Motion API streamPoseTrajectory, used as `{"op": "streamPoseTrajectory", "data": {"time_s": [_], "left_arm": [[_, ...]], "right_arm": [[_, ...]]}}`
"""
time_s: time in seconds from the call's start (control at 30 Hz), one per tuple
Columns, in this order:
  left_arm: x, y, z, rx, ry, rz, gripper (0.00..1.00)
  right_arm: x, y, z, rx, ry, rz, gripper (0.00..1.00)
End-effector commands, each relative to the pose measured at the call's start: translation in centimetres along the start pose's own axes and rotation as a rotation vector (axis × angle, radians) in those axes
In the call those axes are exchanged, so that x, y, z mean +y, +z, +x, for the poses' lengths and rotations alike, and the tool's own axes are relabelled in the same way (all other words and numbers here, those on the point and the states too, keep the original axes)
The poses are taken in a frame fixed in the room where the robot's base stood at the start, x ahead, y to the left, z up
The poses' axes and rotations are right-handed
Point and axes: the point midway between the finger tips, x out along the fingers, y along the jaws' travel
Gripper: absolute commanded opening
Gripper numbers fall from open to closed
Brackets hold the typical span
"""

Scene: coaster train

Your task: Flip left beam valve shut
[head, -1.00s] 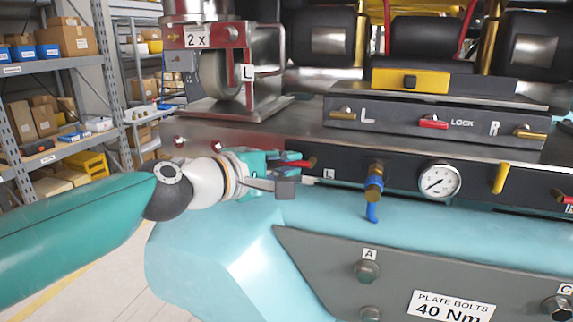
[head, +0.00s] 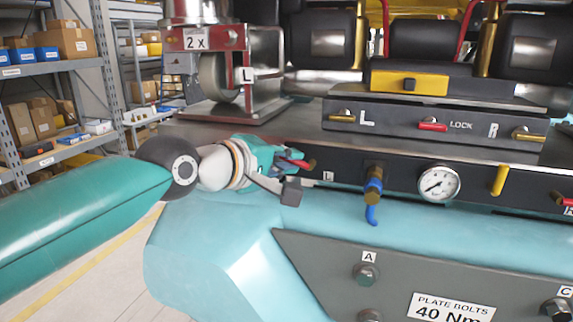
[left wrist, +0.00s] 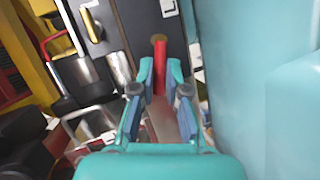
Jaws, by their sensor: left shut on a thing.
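The left beam valve has a red lever (head: 292,163), beside the "L" label (head: 329,176) on the dark panel strip above the light blue beam. My left gripper (head: 284,165) is at this lever, coming in from the left, and is shut on it. The left wrist view shows the red lever (left wrist: 160,50) between the two teal fingertips (left wrist: 161,75). The gripper's body partly hides the lever in the head view, so its exact angle is hard to read. My right gripper is out of view.
Right of the lever are a brass fitting with a blue handle (head: 373,190), a round gauge (head: 439,184) and a yellow lever (head: 500,180). A metal wheel bracket (head: 250,75) stands above. Shelves with boxes (head: 60,90) are at the left.

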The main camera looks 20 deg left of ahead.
Motion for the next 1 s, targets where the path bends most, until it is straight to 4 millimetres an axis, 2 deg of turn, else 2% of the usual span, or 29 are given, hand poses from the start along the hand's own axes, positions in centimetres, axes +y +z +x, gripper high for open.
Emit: {"op": "streamPoseTrajectory", "data": {"time_s": [1.0], "left_arm": [[2.2,2.3,0.5,0.175,-0.362,0.861,0.00]], "right_arm": [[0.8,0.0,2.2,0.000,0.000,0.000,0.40]]}}
